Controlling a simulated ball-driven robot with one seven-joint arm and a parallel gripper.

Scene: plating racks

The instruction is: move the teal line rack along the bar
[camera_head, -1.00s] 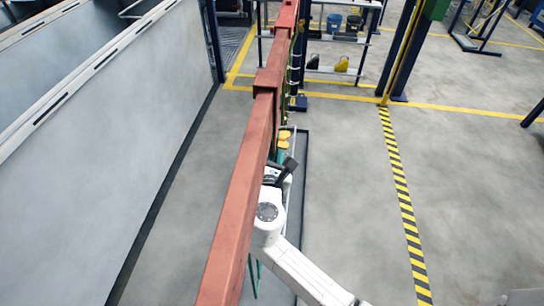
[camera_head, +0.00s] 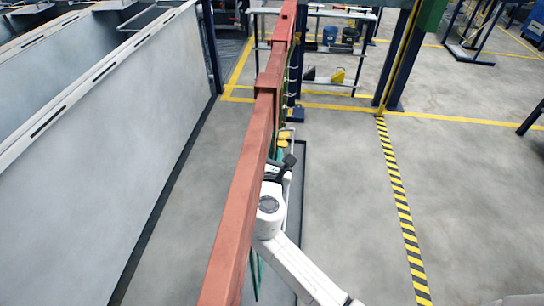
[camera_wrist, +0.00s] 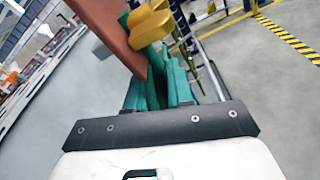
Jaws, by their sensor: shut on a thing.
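The red-brown bar (camera_head: 240,195) runs away from me down the middle of the head view. The teal line rack (camera_head: 259,272) hangs under it and is mostly hidden by the bar and my arm. My gripper (camera_head: 284,165) is at the bar's right side, shut on the teal rack.
A long grey tank (camera_head: 90,150) stands to the left of the bar. A blue post (camera_head: 212,50) and a yellow-edged post (camera_head: 398,55) stand farther off. Shelves with buckets (camera_head: 330,33) are at the back. The floor right of the bar is open, crossed by a striped line (camera_head: 400,200).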

